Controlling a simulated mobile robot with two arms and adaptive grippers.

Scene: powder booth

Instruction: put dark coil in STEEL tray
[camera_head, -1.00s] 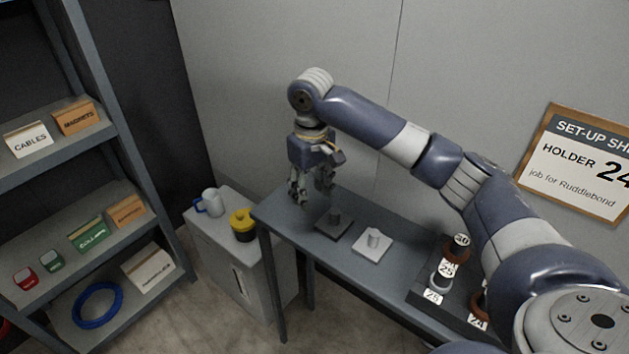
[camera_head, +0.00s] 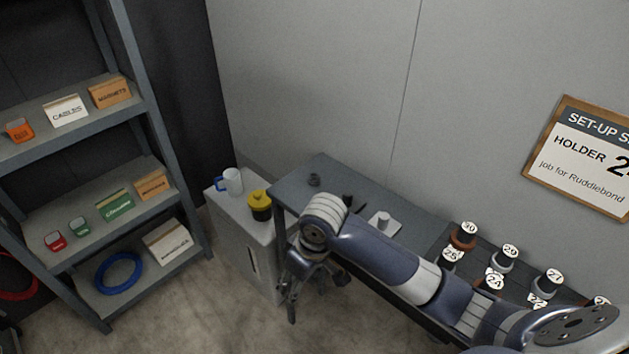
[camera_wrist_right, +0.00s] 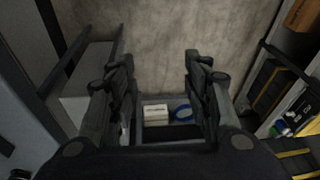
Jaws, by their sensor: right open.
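A dark plate with a post (camera_head: 349,202) is largely hidden behind my right arm. Beside it is a pale plate with a post (camera_head: 382,223); I cannot tell which is the steel tray. My right gripper (camera_head: 315,287) hangs off the table's front edge, pointing down, away from the dark piece. In the wrist view the right gripper (camera_wrist_right: 159,72) is open and empty. My left gripper is out of view.
A dark rack (camera_head: 436,243) of numbered posts holds brown and grey rings at the table's right. A white cabinet (camera_head: 235,222) bears a mug (camera_head: 230,181) and a yellow-lidded pot (camera_head: 259,204). Shelves (camera_head: 95,215) stand left. The floor in front is clear.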

